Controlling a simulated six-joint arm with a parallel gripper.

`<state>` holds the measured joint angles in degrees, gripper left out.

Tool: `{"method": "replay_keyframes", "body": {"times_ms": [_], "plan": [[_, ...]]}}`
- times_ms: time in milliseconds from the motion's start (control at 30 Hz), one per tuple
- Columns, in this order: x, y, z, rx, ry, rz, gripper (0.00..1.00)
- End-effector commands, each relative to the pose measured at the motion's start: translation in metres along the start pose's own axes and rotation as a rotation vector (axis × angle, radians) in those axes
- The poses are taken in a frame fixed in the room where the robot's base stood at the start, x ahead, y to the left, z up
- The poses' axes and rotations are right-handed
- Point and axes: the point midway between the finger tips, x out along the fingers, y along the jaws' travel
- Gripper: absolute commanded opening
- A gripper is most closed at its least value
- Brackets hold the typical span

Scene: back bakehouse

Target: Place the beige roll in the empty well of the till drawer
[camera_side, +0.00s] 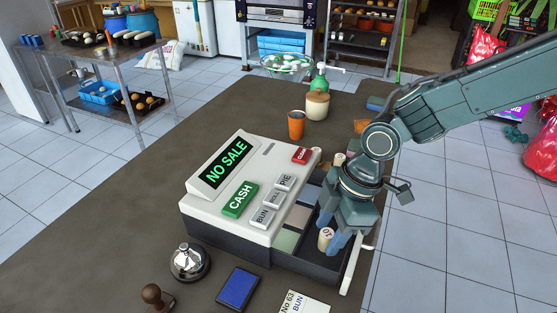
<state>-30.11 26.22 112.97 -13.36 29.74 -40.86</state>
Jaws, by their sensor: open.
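The till drawer (318,262) is pulled out from the right side of the white till (235,187). A beige roll (325,238) with dark marks on its end stands in the dark front part of the drawer. My gripper (333,240) points down over the drawer, open, with its blue-grey fingers right at the roll. I cannot tell whether they touch it. Wells nearer the till hold flat greenish, beige and pinkish pieces (298,216). Another small beige cylinder (339,159) shows at the drawer's back, beside my wrist. My gripper and wrist hide part of the drawer.
A bell (189,262), a stamp (156,297), a blue pad (238,288) and a paper ticket (302,303) lie in front of the till. An orange cup (296,125), a lidded jar (317,104) and a green bottle (320,80) stand behind. The counter's left part is clear.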

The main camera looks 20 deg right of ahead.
Motion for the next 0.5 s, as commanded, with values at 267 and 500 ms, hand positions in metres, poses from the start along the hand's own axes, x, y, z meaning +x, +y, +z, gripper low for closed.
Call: {"method": "replay_keyframes", "body": {"times_ms": [267,500], "plan": [[-0.027,0.001,-0.001,0.0,0.003,0.002,0.46],[-0.067,0.001,0.0,0.0,0.003,0.004,0.46]]}}
